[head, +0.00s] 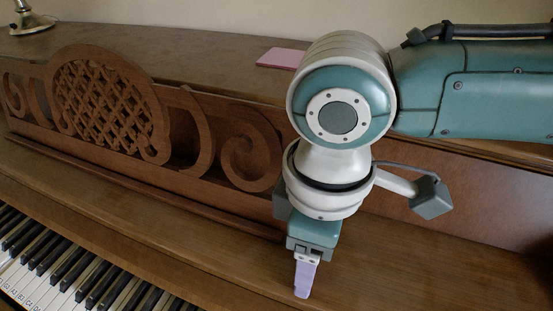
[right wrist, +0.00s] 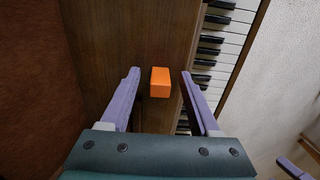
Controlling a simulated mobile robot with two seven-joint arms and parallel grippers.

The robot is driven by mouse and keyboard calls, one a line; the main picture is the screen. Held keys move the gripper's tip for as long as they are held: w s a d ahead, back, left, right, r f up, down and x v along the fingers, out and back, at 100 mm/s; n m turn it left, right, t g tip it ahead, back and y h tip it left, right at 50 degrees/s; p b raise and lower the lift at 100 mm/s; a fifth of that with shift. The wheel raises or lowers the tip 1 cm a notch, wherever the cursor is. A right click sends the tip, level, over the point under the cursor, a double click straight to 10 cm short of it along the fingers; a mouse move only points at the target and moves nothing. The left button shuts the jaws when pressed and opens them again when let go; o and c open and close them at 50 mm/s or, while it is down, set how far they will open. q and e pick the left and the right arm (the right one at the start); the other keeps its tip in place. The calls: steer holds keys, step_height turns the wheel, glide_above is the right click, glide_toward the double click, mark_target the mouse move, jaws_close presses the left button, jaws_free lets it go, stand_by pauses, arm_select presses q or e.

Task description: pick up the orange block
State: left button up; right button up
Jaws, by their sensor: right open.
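The orange block (right wrist: 160,82) lies on the brown wooden surface of the piano in the right wrist view, close to the keyboard side. My right gripper (right wrist: 159,75) is open, with its two purple fingers on either side of the block in that view and apart from it. In the head view my right gripper (head: 303,294) points down over the piano's wooden ledge (head: 420,285). The block does not show in the head view; the gripper and arm may hide it.
The piano keys (head: 60,262) run along the lower left, and they also show in the right wrist view (right wrist: 222,50). A carved music stand (head: 110,105) rises behind the ledge. A pink flat item (head: 279,58) and a lamp base (head: 32,22) are on the piano top.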

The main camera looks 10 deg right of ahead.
jaws_close()
stand_by(0.4)
steer(key=shift+r, duration=0.1)
